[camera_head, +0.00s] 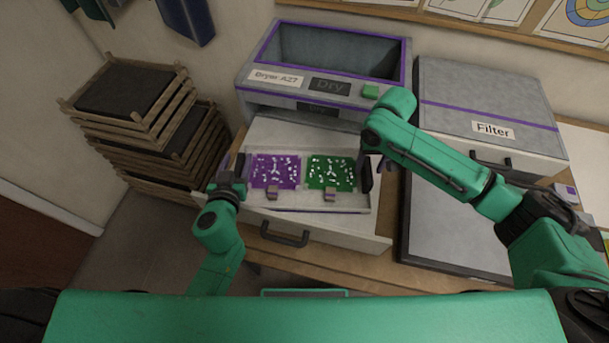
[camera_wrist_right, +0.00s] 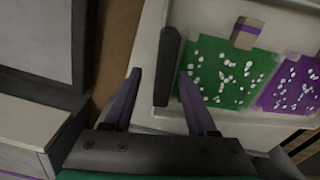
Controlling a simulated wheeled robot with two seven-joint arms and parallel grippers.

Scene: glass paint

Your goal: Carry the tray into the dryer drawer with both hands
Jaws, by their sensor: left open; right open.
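The pale tray (camera_head: 300,209) lies inside the pulled-out dryer drawer (camera_head: 345,235). On it lie a purple panel (camera_head: 275,170) and a green panel (camera_head: 331,173), both dotted with white pieces; both panels also show in the right wrist view. My left gripper (camera_head: 234,178) is open at the tray's left end. My right gripper (camera_head: 372,165) is open at the right end, partly hidden by its own arm.
The dryer (camera_head: 258,97) stands behind the drawer, with a green button (camera_head: 370,91). A dark drawer handle (camera_head: 285,236) sticks out in front. The Filter box (camera_head: 480,105) and a grey-topped panel (camera_head: 450,225) are at the right. Stacked wooden racks (camera_head: 150,130) stand at the left.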

